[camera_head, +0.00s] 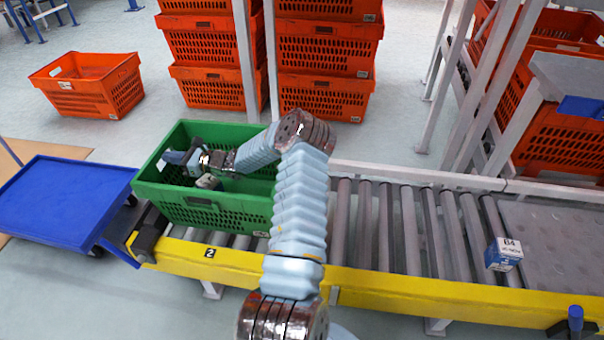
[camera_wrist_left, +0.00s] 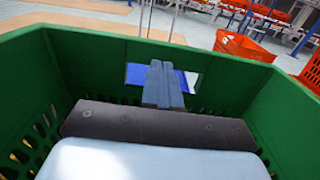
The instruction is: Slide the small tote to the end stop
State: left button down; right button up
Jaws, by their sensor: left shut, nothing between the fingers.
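The small tote is green (camera_head: 232,212) and sits upright on the rollers at the left end of the conveyor. A dark block (camera_head: 148,228), which looks like the end stop, shows at the tote's front left corner; I cannot tell if they touch. My left gripper (camera_head: 174,157) is shut and empty, down inside the tote near its left end wall. In the left wrist view its closed fingers (camera_wrist_left: 163,82) point at the hand opening in the tote's green wall (camera_wrist_left: 95,65). I cannot tell whether they touch that wall. My right gripper is not seen.
The roller conveyor (camera_head: 408,225) runs right with a yellow front rail (camera_head: 430,295). A small blue-and-white box (camera_head: 503,254) stands on it at right. A blue cart (camera_head: 65,200) is beyond the left end. Orange totes (camera_head: 325,50) are stacked behind; another (camera_head: 90,88) lies on the floor.

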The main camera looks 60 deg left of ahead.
pick_arm(q)
jog(key=shift+r, duration=0.15)
notch_tip(320, 180, up, 10)
jog(key=p, duration=0.1)
jog(key=b+x, duration=0.1)
jog(key=x, duration=1.9)
jog(key=shift+f+b, duration=0.2)
jog(key=shift+b, duration=0.2)
jog(key=shift+s, duration=0.15)
